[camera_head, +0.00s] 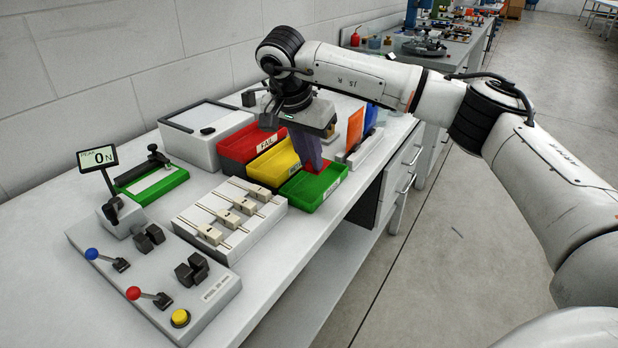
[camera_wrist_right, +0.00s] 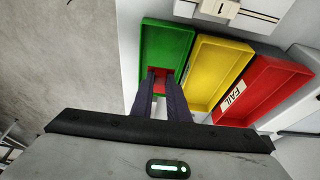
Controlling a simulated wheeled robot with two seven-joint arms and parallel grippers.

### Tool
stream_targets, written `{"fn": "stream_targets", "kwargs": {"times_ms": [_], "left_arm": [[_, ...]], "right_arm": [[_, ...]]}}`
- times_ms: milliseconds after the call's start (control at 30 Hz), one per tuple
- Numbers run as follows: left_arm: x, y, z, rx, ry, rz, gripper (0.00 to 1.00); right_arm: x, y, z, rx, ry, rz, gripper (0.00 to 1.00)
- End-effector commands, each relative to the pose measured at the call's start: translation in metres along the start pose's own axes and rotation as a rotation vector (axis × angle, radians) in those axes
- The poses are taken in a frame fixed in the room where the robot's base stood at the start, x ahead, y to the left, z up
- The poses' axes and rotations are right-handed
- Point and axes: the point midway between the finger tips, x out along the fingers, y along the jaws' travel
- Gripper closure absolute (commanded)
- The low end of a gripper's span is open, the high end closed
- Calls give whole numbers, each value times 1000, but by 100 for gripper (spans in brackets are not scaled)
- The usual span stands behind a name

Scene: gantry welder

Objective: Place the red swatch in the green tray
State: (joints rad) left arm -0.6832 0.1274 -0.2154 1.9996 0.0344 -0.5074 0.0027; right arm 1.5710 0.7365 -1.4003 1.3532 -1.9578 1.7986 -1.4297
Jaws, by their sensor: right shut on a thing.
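The green tray (camera_head: 303,202) is the nearest of three colored trays on the bench, beside the yellow one. My right gripper (camera_head: 312,165) points down over the green tray, its dark fingers shut on the red swatch (camera_head: 319,166). Only a small part of the swatch shows at the fingertips in the head view. In the right wrist view the swatch (camera_wrist_right: 159,87) shows between the fingers (camera_wrist_right: 159,76), in front of the green tray (camera_wrist_right: 147,40). I cannot tell whether it touches the tray floor. My left gripper is out of view.
The yellow tray (camera_head: 257,174) and the red FAIL tray (camera_head: 227,147) stand beside the green one. A white slotted fixture (camera_head: 262,227) lies to the left. Upright orange (camera_head: 355,130) and blue (camera_head: 371,116) panels stand in a rack behind, right of the gripper.

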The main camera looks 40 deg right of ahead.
Motion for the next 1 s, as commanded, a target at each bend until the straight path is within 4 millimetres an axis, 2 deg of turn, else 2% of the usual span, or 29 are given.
{"fn": "stream_targets", "kwargs": {"times_ms": [33, 267, 433, 767, 800, 900, 1000], "left_arm": [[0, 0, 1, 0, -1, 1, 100], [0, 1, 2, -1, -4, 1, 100], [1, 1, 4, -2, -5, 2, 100], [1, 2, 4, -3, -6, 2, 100], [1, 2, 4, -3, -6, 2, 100], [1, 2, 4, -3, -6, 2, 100], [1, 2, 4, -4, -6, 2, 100]], "right_arm": [[7, 0, 3, -1, -1, 1, 100], [25, 0, 9, -2, 0, 0, 100], [47, 0, 17, -2, -1, 0, 100], [51, 0, 19, -2, 0, -2, 100], [51, 0, 19, -2, 0, -2, 84], [51, 0, 19, -2, 0, -2, 67], [51, 0, 19, -2, 0, -2, 67]]}}
